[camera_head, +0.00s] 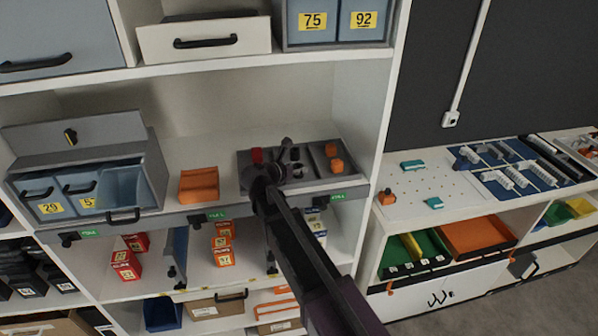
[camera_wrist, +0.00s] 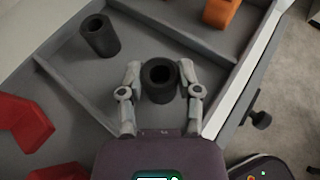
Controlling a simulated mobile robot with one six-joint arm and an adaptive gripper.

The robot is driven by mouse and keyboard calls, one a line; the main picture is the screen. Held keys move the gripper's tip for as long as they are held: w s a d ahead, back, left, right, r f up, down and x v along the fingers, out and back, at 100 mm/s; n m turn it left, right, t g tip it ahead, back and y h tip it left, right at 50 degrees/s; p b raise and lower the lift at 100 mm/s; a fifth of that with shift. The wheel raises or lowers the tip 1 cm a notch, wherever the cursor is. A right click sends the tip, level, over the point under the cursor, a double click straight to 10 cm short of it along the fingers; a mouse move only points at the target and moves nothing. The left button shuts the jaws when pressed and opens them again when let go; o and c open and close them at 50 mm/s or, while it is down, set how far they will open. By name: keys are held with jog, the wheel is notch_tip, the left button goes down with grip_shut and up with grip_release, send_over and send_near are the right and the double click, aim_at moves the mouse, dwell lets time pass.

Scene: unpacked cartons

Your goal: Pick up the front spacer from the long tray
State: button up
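The long tray (camera_head: 318,184) is grey with compartments and sits on the middle shelf. In the wrist view its divider (camera_wrist: 75,92) runs past two black hollow cylindrical spacers. One spacer (camera_wrist: 158,80) stands upright between my gripper's fingers (camera_wrist: 160,70). The other spacer (camera_wrist: 98,36) stands farther off, up and to the left, in the same compartment. The fingers are spread on both sides of the nearer spacer, with little gap; firm contact is not visible. In the head view my gripper (camera_head: 268,178) is over the tray's front left, and my arm hides part of it.
Red parts (camera_wrist: 25,122) lie in the compartment at left, and orange blocks (camera_head: 337,166) in the tray's right side. An orange bin (camera_head: 199,184) and a grey drawer box (camera_head: 85,180) stand to the left. The shelf's right side wall (camera_head: 362,110) is close to the tray.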

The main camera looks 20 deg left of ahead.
jog(key=shift+r, duration=0.15)
dwell(0.3)
notch_tip(320, 180, up, 3)
jog(key=p, duration=0.3)
jog(key=shift+f, duration=0.2)
jog(key=s+d+r+p, duration=0.1)
jog(key=s+d, duration=0.1)
jog(key=s, duration=0.5)
jog(key=s+d+r+p, duration=0.1)
jog(key=s+d, duration=0.1)
jog(key=s, duration=0.6)
jog(key=shift+s+d, duration=0.15)
jog(key=shift+d, duration=0.2)
jog(key=shift+f, duration=0.1)
